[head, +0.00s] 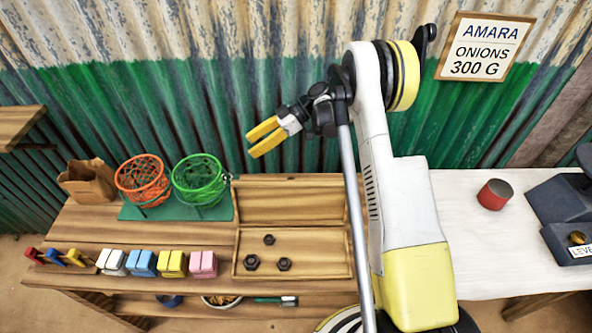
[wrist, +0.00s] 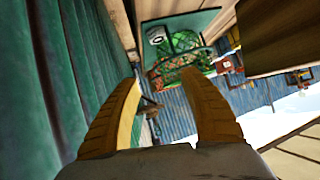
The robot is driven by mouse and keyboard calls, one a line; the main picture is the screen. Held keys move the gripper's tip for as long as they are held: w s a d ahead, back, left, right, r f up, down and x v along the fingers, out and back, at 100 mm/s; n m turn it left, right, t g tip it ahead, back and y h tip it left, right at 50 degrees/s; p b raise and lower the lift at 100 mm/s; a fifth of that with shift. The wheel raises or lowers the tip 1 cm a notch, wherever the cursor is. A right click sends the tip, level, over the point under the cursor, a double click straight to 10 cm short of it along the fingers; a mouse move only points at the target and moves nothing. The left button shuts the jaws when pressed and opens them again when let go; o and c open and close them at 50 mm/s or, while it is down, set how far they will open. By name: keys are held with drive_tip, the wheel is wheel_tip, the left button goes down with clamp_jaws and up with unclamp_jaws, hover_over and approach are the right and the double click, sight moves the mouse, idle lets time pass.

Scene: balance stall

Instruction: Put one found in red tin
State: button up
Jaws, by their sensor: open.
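The red tin (head: 493,197) stands on the white tabletop at the right; its top is dark and grey, and I cannot tell whether it is closed or what it holds. Several dark hexagonal weights (head: 284,264) lie in the open wooden box (head: 245,235). I cannot tell which thing the task's "one found" names. My gripper (head: 264,137) is raised in front of the corrugated wall, above and behind the box, far left of the tin. Its yellow fingers are apart with nothing between them, as the wrist view (wrist: 160,82) also shows.
An orange basket (head: 143,178) and a green basket (head: 200,180) stand left of the box. Coloured blocks (head: 172,264) line the front edge. A dark device (head: 565,205) stands at the right edge. A sign (head: 480,48) reads "AMARA ONIONS 300 G". White tabletop around the tin is clear.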

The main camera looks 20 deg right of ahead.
drive_tip(key=s+a+r+m+t+h, duration=0.1)
drive_tip(key=s+r+m+h, duration=0.25)
drive_tip(key=s+r, duration=0.35)
drive_tip(key=s+a+r+m+t+h, duration=0.1)
drive_tip(key=s+r+m+h, duration=0.3)
drive_tip(key=r, duration=0.5)
drive_tip(key=s+d+r+m+t+h, duration=0.1)
drive_tip(key=s+d+m+t+h, duration=0.1)
drive_tip(key=s, duration=0.8)
drive_tip(key=s+d+r+m+t+h, duration=0.1)
drive_tip(key=s+m, duration=0.4)
drive_tip(key=s, duration=0.5)
drive_tip(key=shift+d+t+h, duration=0.4)
drive_tip(key=shift+d+h, duration=0.25)
drive_tip(key=shift+d, duration=0.35)
drive_tip(key=shift+o, duration=1.1)
drive_tip(key=shift+s+d+m, duration=0.25)
drive_tip(key=shift+s+m, duration=0.1)
drive_tip(key=shift+s, duration=0.05)
drive_tip(key=shift+w, duration=0.1)
